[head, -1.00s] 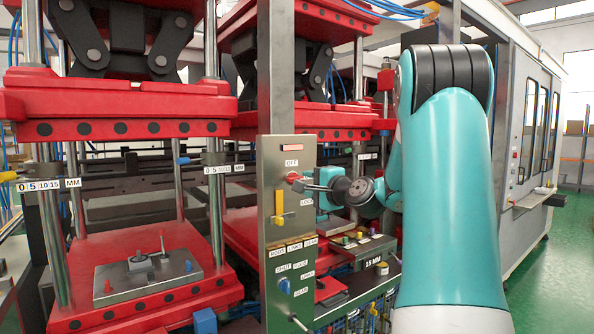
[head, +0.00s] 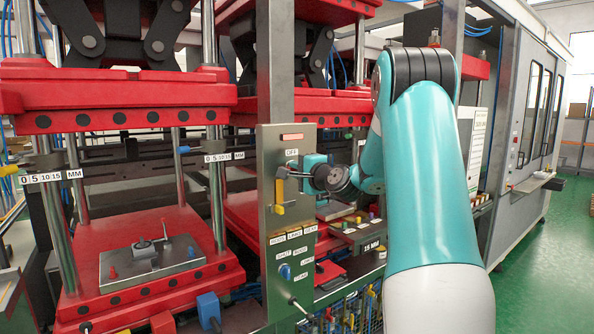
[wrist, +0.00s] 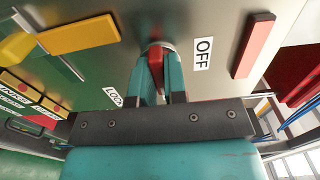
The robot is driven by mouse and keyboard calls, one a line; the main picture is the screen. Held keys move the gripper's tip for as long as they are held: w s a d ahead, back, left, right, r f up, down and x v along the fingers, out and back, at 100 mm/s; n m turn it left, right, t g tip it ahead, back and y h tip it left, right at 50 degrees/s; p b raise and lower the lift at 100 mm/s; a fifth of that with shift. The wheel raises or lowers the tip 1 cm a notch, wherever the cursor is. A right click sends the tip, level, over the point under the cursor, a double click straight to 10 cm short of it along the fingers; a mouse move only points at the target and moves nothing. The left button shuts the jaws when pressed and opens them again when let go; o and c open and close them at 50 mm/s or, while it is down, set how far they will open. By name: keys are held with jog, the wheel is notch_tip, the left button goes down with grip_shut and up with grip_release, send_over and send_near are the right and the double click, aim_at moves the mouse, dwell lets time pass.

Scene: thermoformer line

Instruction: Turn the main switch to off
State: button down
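The main switch is a red knob (wrist: 154,58) on a grey metal control panel (head: 267,228). In the wrist view, an "OFF" label (wrist: 202,53) is to its right and a "LOCK" label (wrist: 114,96) is below left. My gripper (wrist: 158,68) has its two teal fingers on either side of the knob and looks closed on it. In the head view, my gripper (head: 290,171) reaches the panel from the right, just below the "OFF" label (head: 292,153), and hides most of the knob. The knob's exact pointing direction is partly hidden by the fingers.
A yellow lever (head: 279,197) is on the panel just below left of my gripper. A red indicator bar (wrist: 254,45) is beside the "OFF" label. A blue knob (head: 285,271) sits lower on the panel. Red press platens (head: 130,245) stand left; green floor is open at right.

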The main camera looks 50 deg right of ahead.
jog(key=shift+f+n+b, duration=0.2)
jog(key=shift+n+b, duration=0.2)
jog(key=shift+b, duration=0.35)
jog(key=shift+n+b, duration=0.3)
jog(key=shift+b, duration=0.15)
jog(key=n+b, duration=0.3)
jog(key=b, duration=0.2)
jog(key=shift+f, duration=0.2)
jog(key=n+b, duration=0.3)
jog(key=b, duration=0.3)
jog(key=shift+n, duration=0.4)
jog(key=n+b, duration=0.3)
jog(key=b, duration=0.2)
jog(key=shift+n, duration=0.3)
jog(key=n+b, duration=0.3)
jog(key=b, duration=0.1)
jog(key=shift+r, duration=0.1)
jog(key=shift+r+n+b, duration=0.2)
jog(key=shift+n+b, duration=1.05)
jog(key=shift+n, duration=0.35)
